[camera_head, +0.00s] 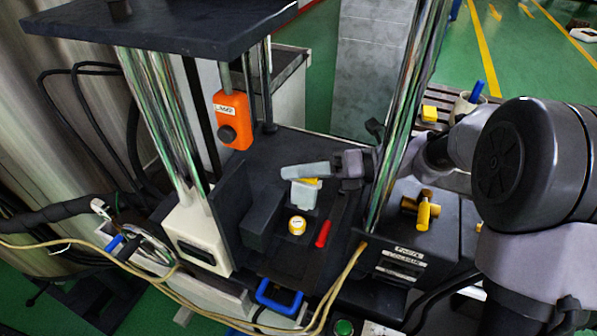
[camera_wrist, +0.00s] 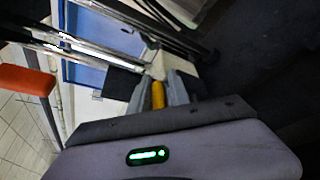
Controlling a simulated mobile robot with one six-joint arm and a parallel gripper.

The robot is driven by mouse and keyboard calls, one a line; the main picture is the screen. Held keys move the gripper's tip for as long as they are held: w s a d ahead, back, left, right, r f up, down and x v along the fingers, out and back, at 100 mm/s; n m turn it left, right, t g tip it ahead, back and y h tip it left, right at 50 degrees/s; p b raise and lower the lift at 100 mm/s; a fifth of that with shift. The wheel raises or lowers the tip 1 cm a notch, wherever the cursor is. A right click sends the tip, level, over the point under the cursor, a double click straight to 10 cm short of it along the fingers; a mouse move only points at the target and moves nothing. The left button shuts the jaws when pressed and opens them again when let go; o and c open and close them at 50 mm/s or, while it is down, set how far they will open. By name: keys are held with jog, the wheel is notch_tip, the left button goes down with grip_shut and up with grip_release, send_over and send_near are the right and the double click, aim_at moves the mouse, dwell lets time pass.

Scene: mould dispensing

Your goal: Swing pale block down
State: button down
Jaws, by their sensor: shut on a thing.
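The pale block (camera_head: 304,196) stands over the dark machine bed, just below my gripper's fingers. A yellow piece (camera_head: 312,181) shows at its top. My gripper (camera_head: 305,171) reaches in from the right between the machine's columns. In the wrist view my gripper (camera_wrist: 158,92) is shut on the yellow piece (camera_wrist: 158,95), with a finger on each side. A pale surface (camera_wrist: 158,66), apparently the block, shows just beyond the fingertips. The fingers hide part of the block's top, and I cannot tell how it is joined to the machine.
Shiny columns (camera_head: 405,130) stand close to my arm, under a dark top plate (camera_head: 160,25). An orange box (camera_head: 232,120) hangs behind. A white-and-yellow round piece (camera_head: 297,225) and a red handle (camera_head: 323,234) are near the block. A yellow valve (camera_head: 424,212) is at right.

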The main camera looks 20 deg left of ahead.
jog(key=shift+s+f, duration=0.15)
dwell(0.4)
jog(key=shift+s+n+t+p, duration=0.3)
jog(key=shift+s+n+p, duration=0.1)
jog(key=shift+s+n, duration=0.1)
jog(key=c, duration=1.4)
grip_release()
jog(key=shift+o, duration=0.2)
jog(key=shift+w, duration=0.1)
